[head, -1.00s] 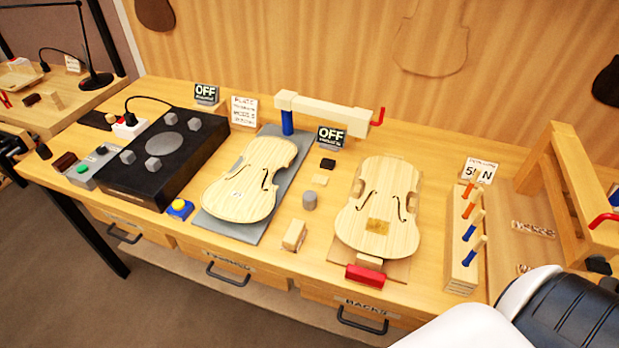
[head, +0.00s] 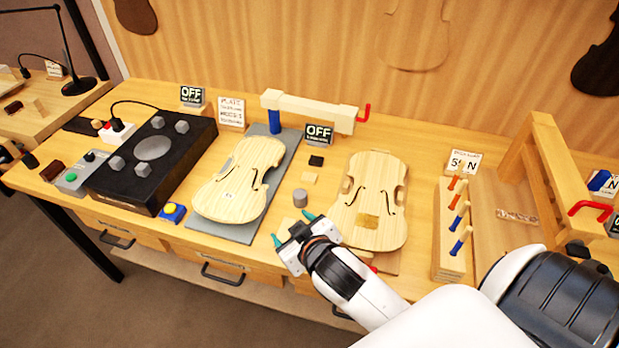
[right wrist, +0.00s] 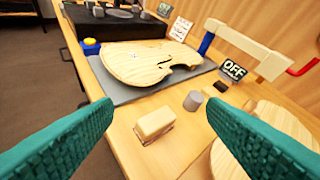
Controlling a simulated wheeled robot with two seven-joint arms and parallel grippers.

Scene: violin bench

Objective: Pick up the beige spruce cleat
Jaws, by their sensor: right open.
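A small flat beige piece (head: 309,178), which looks like the spruce cleat, lies on the bench between a black piece (head: 316,161) and a grey cylinder (head: 300,197). A larger beige block (right wrist: 155,125) lies nearer the front edge; I cannot tell for certain which of the two is the cleat. My right gripper (head: 291,228) is open and empty, above the bench near the front edge. In the right wrist view the block shows between its teal fingers, ahead of them and apart. In the head view the gripper mostly hides the block.
A violin plate on a grey mat (head: 222,231) lies to the left, and another violin plate (head: 368,205) lies close to the right. A clamp arm (head: 310,110) stands behind. A rack of coloured pegs (head: 450,262) stands farther right.

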